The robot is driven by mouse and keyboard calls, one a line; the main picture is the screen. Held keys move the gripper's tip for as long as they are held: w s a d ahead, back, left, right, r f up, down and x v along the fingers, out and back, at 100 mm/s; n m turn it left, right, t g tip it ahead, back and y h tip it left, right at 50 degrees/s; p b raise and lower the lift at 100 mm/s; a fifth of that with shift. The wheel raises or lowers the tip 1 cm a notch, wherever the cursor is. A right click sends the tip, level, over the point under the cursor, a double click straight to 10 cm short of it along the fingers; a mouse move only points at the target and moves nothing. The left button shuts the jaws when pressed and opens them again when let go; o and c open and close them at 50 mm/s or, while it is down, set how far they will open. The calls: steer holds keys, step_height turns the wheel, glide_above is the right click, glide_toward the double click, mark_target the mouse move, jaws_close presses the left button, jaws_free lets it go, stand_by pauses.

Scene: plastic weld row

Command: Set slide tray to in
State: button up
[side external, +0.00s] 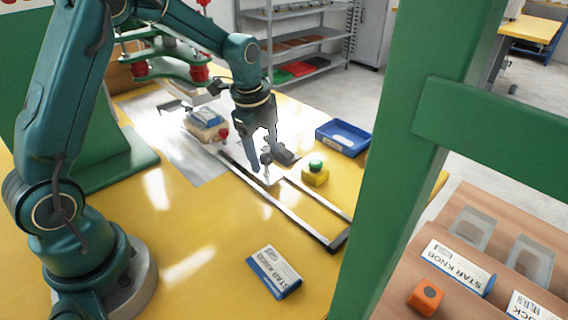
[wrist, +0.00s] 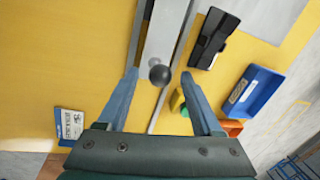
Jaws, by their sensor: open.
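The slide tray is a pale metal plate that runs between two dark-edged rails (side external: 312,205). In the wrist view the plate (wrist: 165,28) reaches from the top edge down to a dark round knob (wrist: 159,75) at its near end. In the side view the knob (side external: 266,158) shows by my fingertips. My gripper (wrist: 159,76) is open, with one blue finger on each side of the knob and a visible gap on both sides. In the side view my gripper (side external: 268,162) points down over the rails. The tray's far end is hard to make out.
A yellow box with a green button (side external: 315,173) stands right beside the rails, near a black object (wrist: 213,38) and a blue bin (side external: 343,139). A labelled carton (side external: 275,272) lies at the front. A green post (side external: 415,150) blocks part of the side view.

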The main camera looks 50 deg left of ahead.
steer(key=shift+s+d+r, duration=0.1)
steer(key=shift+s+r, duration=0.15)
steer(key=shift+r, duration=0.9)
steer(key=shift+s+r, duration=0.2)
steer(key=shift+r, duration=0.95)
steer(key=shift+w+f, duration=0.2)
steer(key=shift+f, duration=0.65)
steer(key=shift+w+f, duration=0.15)
steer(key=shift+f, duration=0.7)
steer(key=shift+w+f, duration=0.2)
steer(key=shift+f, duration=0.65)
jaws_close()
